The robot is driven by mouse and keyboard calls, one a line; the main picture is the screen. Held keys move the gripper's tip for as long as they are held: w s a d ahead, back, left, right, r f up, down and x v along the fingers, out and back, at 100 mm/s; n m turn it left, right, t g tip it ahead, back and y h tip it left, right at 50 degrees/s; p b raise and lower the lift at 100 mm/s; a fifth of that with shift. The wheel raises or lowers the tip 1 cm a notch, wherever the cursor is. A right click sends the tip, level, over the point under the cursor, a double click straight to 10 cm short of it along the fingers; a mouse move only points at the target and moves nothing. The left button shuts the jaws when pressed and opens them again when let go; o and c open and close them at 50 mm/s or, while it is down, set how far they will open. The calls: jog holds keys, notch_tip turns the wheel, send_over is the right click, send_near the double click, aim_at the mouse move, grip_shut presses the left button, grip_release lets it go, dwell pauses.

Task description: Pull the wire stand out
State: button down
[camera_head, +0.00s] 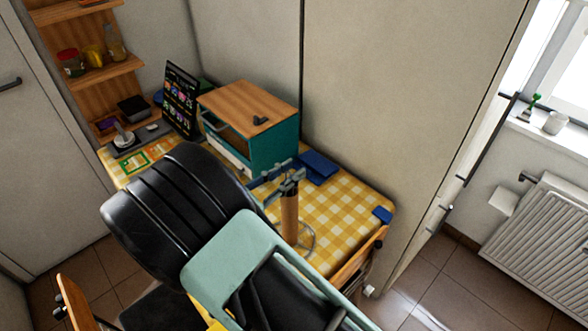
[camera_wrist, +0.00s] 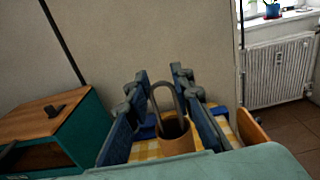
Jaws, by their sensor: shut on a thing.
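The wire stand shows as a grey loop (camera_wrist: 166,92) rising from the open top of a brown tube (camera_wrist: 176,140) in the wrist view. In the head view the brown tube (camera_head: 290,213) stands upright on the table, with the stand's round wire base (camera_head: 307,240) around its foot. My gripper (camera_head: 284,180) is at the top of the tube. In the wrist view my gripper (camera_wrist: 163,82) has a finger on each side of the loop and is shut on the wire stand. The exact finger contact is hard to see. The wire inside the tube is hidden.
The table has a yellow checkered cloth (camera_head: 345,210). A teal cabinet with a wooden top (camera_head: 250,103) stands left of the tube. Blue items (camera_head: 318,165) lie behind it. A tall panel (camera_head: 400,100) rises behind the table. A wooden chair back (camera_head: 358,262) is at the right edge.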

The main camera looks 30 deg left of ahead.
dwell(0.3)
jog(key=c, duration=1.8)
grip_release()
jog(key=shift+c, duration=0.2)
jog(key=v, duration=1.2)
